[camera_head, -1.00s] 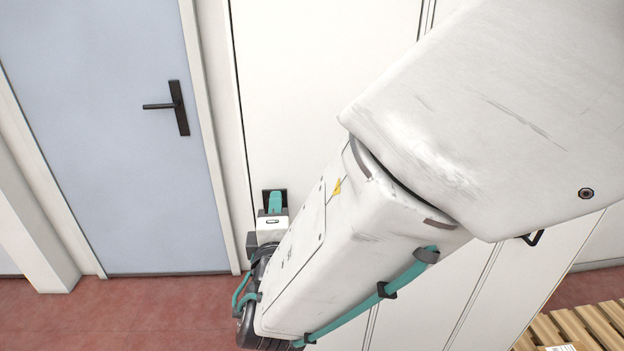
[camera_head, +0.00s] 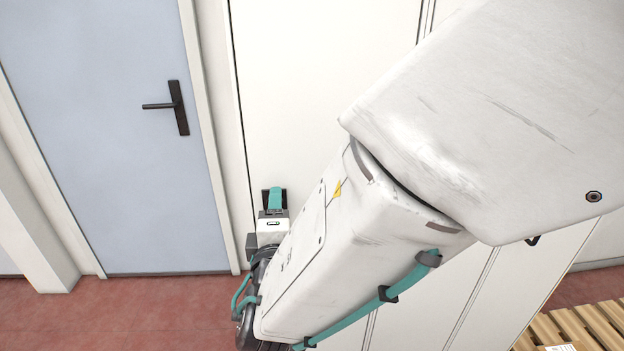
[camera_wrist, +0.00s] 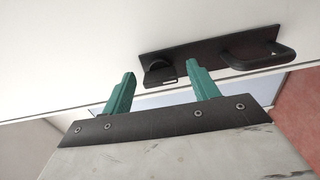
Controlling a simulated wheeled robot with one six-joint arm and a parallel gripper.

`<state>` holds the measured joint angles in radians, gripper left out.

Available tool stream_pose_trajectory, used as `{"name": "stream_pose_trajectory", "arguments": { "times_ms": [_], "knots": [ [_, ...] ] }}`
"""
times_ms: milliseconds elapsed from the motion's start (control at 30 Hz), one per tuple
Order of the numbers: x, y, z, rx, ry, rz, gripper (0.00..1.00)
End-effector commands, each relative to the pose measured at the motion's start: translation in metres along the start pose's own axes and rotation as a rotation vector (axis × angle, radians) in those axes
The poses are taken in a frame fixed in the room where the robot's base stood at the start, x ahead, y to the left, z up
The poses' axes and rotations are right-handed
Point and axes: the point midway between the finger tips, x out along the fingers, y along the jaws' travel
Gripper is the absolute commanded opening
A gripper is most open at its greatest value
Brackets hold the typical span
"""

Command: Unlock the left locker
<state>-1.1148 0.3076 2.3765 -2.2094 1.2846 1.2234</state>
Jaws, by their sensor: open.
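The left locker (camera_head: 310,80) is a tall white door, closed, in the head view; my arm covers part of it. In the wrist view its dark plate (camera_wrist: 215,48) carries a black lock knob (camera_wrist: 160,74) on the left and a black loop handle (camera_wrist: 262,52) on the right. My gripper (camera_wrist: 160,82) is open, with green fingers on either side of the knob and nothing visibly held. Whether a finger touches the knob or plate cannot be told. In the head view my gripper (camera_head: 275,198) is at the locker's left edge and hides most of the plate.
A pale blue door (camera_head: 100,130) with a black lever handle (camera_head: 172,106) stands to the left. A wooden pallet (camera_head: 570,325) with a box (camera_head: 562,347) is at the lower right. The red floor (camera_head: 130,310) is clear before the blue door.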

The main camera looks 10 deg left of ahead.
Motion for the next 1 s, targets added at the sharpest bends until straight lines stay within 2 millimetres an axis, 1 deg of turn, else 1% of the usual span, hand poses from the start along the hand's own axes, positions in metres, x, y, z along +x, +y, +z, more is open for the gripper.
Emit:
{"name": "stream_pose_trajectory", "arguments": {
  "times_ms": [300,433,600,867,967,1000],
  "knots": [
    [-0.051,0.000,-0.001,0.000,0.004,0.000,0.60],
    [-0.067,0.000,0.000,0.000,0.002,-0.001,0.60],
    [-0.074,0.000,0.000,0.000,0.000,0.000,0.60],
    [-0.074,0.000,0.000,-0.005,-0.001,0.000,0.60],
    [-0.073,-0.001,0.001,-0.057,-0.003,-0.004,0.60],
    [-0.074,-0.004,0.006,-0.092,-0.026,-0.017,0.60]
  ]
}}
